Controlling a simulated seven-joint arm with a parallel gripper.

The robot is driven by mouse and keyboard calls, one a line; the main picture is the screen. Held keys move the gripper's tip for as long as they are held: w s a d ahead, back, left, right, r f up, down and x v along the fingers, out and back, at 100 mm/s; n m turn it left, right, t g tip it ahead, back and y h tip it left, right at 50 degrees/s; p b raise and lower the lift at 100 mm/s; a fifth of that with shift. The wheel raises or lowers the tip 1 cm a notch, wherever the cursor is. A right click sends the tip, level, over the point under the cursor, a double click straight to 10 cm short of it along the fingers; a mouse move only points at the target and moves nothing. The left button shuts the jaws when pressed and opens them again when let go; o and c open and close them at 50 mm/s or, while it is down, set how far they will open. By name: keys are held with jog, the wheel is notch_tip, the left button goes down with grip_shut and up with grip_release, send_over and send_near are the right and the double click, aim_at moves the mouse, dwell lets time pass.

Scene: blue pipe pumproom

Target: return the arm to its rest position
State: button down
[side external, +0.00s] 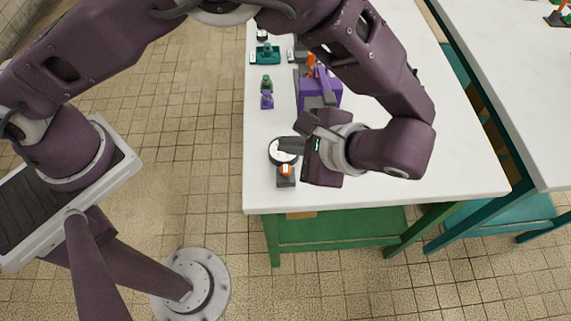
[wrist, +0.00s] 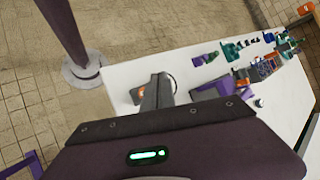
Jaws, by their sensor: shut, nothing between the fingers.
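My gripper (side external: 288,145) is at the near end of the white worktable (side external: 420,150) in the side external view. Its dark fingers point left, are shut and hold nothing. My arm arches over the table from the left. In the wrist view the shut fingers (wrist: 158,92) show above the gripper body, against the white tabletop. The gripper appears to be above the table; the exact gap below it cannot be told.
Beside the gripper are a round white-faced item (side external: 279,156) and a dark block with an orange top (side external: 285,178). A purple box (side external: 322,90), small purple (side external: 267,100) and green (side external: 266,84) pieces and a teal item (side external: 262,56) stand farther back. The table's right part is clear.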

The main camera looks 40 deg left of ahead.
jog(key=s+a+r+n+h, duration=0.1)
jog(key=a+r+n+h, duration=0.15)
jog(key=a+r, duration=0.4)
jog(key=a+r+n+h, duration=0.2)
jog(key=a+r+h, duration=0.15)
jog(key=r, duration=0.65)
jog(key=s+a+r+n+t+h, duration=0.3)
jog(key=s+a+r+n+t, duration=0.2)
jog(key=s+a, duration=0.3)
jog(key=s, duration=0.3)
jog(key=shift+s+a, duration=0.2)
jog(key=shift+s, duration=0.05)
